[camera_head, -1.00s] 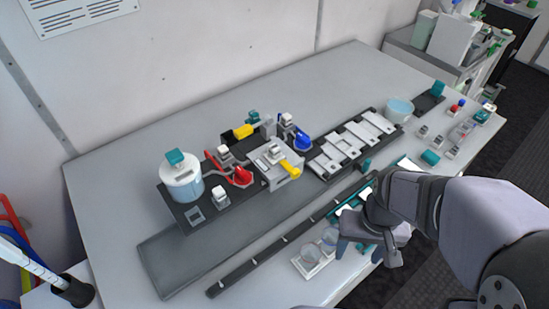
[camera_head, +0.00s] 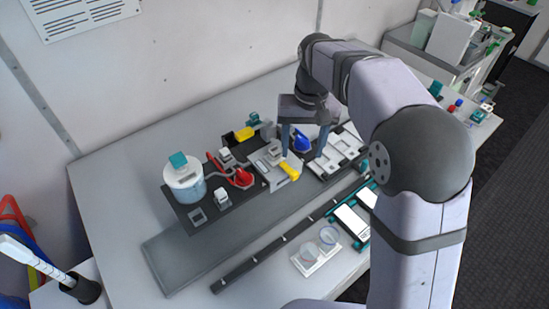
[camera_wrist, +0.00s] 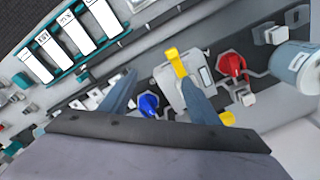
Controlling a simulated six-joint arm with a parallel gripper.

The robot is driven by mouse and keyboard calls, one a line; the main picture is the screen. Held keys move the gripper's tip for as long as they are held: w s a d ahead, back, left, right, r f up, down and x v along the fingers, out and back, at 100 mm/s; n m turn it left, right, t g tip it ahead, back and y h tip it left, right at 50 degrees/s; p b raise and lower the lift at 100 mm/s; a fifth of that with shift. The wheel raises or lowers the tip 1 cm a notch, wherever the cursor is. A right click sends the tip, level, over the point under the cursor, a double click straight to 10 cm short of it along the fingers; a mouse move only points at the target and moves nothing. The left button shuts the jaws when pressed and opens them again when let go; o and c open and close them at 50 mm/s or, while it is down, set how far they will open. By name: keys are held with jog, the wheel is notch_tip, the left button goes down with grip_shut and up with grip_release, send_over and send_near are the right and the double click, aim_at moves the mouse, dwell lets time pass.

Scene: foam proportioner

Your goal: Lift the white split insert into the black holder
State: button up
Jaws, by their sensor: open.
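My gripper (camera_head: 304,152) is open and empty, pointing down above the rig. In the head view its fingers straddle the space between the grey-white block with a yellow lever (camera_head: 289,170) and the tray of white inserts. The wrist view shows the open fingers (camera_wrist: 158,78), one crossing the block (camera_wrist: 172,92). Several white slotted inserts (camera_head: 347,146) lie in a black tray (camera_head: 318,172) right of the block; I cannot tell which is the split one. A black holder-like housing (camera_head: 229,139) stands behind the block, partly hidden. My arm covers the tray's right end.
A red knob (camera_head: 241,178) and a blue knob (camera_head: 302,143) flank the block. A white-blue tank (camera_head: 184,181) stands at the left. A dark rail (camera_head: 255,277) and clear dishes (camera_head: 328,236) lie in front. The grey strip (camera_head: 195,247) at front left is clear.

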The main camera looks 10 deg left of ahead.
aim_at(274, 149)
jog(key=a+n, duration=0.2)
jog(key=w+a+r+n, duration=0.1)
jog(key=a+n, duration=0.2)
jog(key=w+a+r+n, duration=0.1)
jog(key=a+n, duration=0.1)
jog(key=shift+a+r+p, duration=0.2)
jog(key=shift+r+p, duration=0.05)
jog(key=shift+p, duration=0.15)
jog(key=shift+d+f+p, duration=0.1)
jog(key=shift+f+p, duration=1.85)
jog(key=shift+f, duration=1.7)
jog(key=shift+c, duration=0.7)
jog(key=shift+w, duration=0.1)
jog(key=c, duration=1.1)
